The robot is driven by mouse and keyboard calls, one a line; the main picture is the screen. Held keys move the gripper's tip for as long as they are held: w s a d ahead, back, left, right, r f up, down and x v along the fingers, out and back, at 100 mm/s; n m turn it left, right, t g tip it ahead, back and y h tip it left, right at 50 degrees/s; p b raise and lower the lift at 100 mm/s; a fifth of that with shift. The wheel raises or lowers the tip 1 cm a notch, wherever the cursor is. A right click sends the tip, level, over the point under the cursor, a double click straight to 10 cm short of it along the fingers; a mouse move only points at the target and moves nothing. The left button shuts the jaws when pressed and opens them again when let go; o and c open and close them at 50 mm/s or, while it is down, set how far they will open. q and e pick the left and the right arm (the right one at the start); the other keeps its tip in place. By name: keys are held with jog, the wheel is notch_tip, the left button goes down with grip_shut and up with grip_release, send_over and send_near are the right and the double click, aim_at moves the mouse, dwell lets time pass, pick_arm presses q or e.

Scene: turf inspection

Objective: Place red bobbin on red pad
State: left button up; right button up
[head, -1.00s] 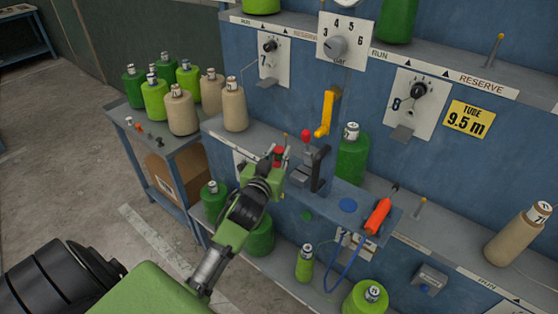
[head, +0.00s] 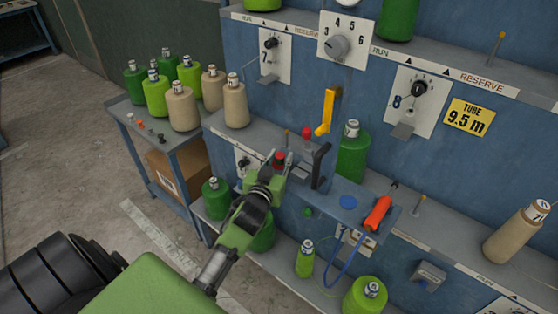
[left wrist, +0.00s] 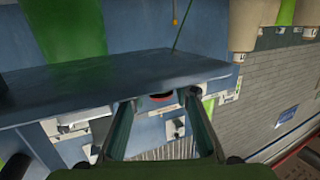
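A small red bobbin (head: 280,158) stands near the left end of the narrow blue shelf (head: 328,199). In the left wrist view a red round thing with a dark middle (left wrist: 160,97) shows between the fingers, at the shelf's front edge. My left gripper (head: 275,160) is open, its two fingers spread on either side of the bobbin with gaps showing in the wrist view. I cannot make out a red pad apart from the bobbin. My right gripper is not in view.
Right of the bobbin stand a red-knobbed device (head: 307,135) and a black upright handle (head: 320,164). Several yarn cones crowd the side table (head: 134,115).

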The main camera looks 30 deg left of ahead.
pick_arm(q)
jog(key=shift+s+r, duration=0.1)
jog(key=b+v, duration=0.2)
jog(key=v, duration=1)
